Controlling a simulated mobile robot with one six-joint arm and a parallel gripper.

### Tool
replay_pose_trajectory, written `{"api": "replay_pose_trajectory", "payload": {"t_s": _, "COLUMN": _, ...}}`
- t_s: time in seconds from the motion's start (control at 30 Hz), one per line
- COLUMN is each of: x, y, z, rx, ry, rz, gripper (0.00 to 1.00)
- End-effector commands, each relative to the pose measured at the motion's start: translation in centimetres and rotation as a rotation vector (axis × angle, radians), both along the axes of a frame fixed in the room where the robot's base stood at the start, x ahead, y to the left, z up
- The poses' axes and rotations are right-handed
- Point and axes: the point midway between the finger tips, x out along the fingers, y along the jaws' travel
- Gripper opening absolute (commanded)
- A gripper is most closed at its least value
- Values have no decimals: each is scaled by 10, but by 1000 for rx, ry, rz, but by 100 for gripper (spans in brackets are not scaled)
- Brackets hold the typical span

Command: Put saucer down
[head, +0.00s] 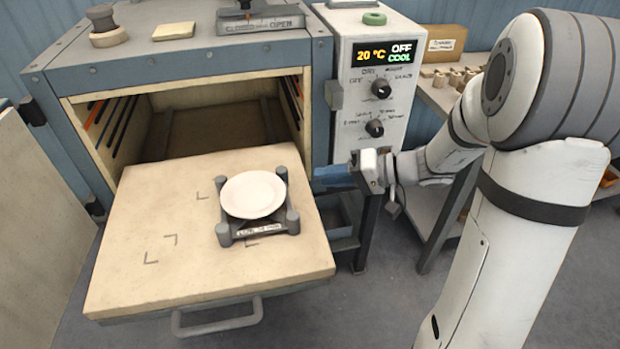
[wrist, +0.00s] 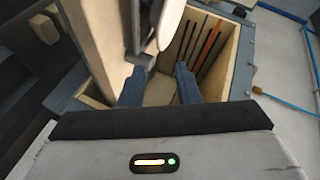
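The white saucer (head: 253,194) rests on a dark grey stand (head: 224,236) with corner posts. The stand is on the pulled-out shelf (head: 130,262) of the dryer. My gripper (head: 318,178) is to the right of the saucer, apart from it, with its blue fingers pointing left. In the wrist view the fingers (wrist: 159,82) are spread with nothing held between them. The saucer shows nearly edge-on in the wrist view (wrist: 171,24), beyond the fingers.
The dryer chamber (head: 200,125) is open and its floor looks bare. A control panel (head: 376,85) reads 20 °C, OFF, COOL. The shelf's front handle (head: 217,326) sticks out. Corner marks and bare room are on the shelf left of the stand. A side bench (head: 440,95) holds a cardboard box (head: 440,43).

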Motion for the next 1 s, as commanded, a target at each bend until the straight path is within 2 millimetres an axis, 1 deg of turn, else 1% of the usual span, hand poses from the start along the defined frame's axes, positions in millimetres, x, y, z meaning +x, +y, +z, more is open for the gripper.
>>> {"api": "replay_pose_trajectory", "payload": {"t_s": 0.03, "x": -1, "y": -5, "z": 1, "rx": 0, "ry": -1, "rz": -2, "gripper": 29}}
{"api": "replay_pose_trajectory", "payload": {"t_s": 0.1, "x": -1, "y": -8, "z": 3, "rx": 0, "ry": 0, "rz": -2, "gripper": 29}}
{"api": "replay_pose_trajectory", "payload": {"t_s": 0.2, "x": -3, "y": -9, "z": 3, "rx": -2, "ry": 3, "rz": 1, "gripper": 29}}
{"api": "replay_pose_trajectory", "payload": {"t_s": 0.27, "x": -7, "y": -7, "z": 4, "rx": -17, "ry": 15, "rz": 12, "gripper": 29}}
{"api": "replay_pose_trajectory", "payload": {"t_s": 0.37, "x": -29, "y": -3, "z": 4, "rx": -91, "ry": 68, "rz": 56, "gripper": 29}}
{"api": "replay_pose_trajectory", "payload": {"t_s": 0.47, "x": -66, "y": -2, "z": 2, "rx": -246, "ry": 163, "rz": 113, "gripper": 29}}
{"api": "replay_pose_trajectory", "payload": {"t_s": 0.5, "x": -83, "y": -4, "z": 0, "rx": -329, "ry": 200, "rz": 127, "gripper": 29}}
{"api": "replay_pose_trajectory", "payload": {"t_s": 0.57, "x": -106, "y": -13, "z": -3, "rx": -465, "ry": 247, "rz": 129, "gripper": 29}}
{"api": "replay_pose_trajectory", "payload": {"t_s": 0.6, "x": -120, "y": -21, "z": -5, "rx": -557, "ry": 271, "rz": 119, "gripper": 29}}
{"api": "replay_pose_trajectory", "payload": {"t_s": 0.67, "x": -137, "y": -35, "z": -6, "rx": -694, "ry": 290, "rz": 87, "gripper": 29}}
{"api": "replay_pose_trajectory", "payload": {"t_s": 0.7, "x": -146, "y": -45, "z": -7, "rx": -777, "ry": 294, "rz": 56, "gripper": 29}}
{"api": "replay_pose_trajectory", "payload": {"t_s": 0.8, "x": -160, "y": -70, "z": -4, "rx": -954, "ry": 275, "rz": -38, "gripper": 29}}
{"api": "replay_pose_trajectory", "payload": {"t_s": 0.9, "x": -166, "y": -90, "z": 2, "rx": -1071, "ry": 240, "rz": -128, "gripper": 29}}
{"api": "replay_pose_trajectory", "payload": {"t_s": 1.0, "x": -168, "y": -102, "z": 7, "rx": -1137, "ry": 207, "rz": -192, "gripper": 29}}
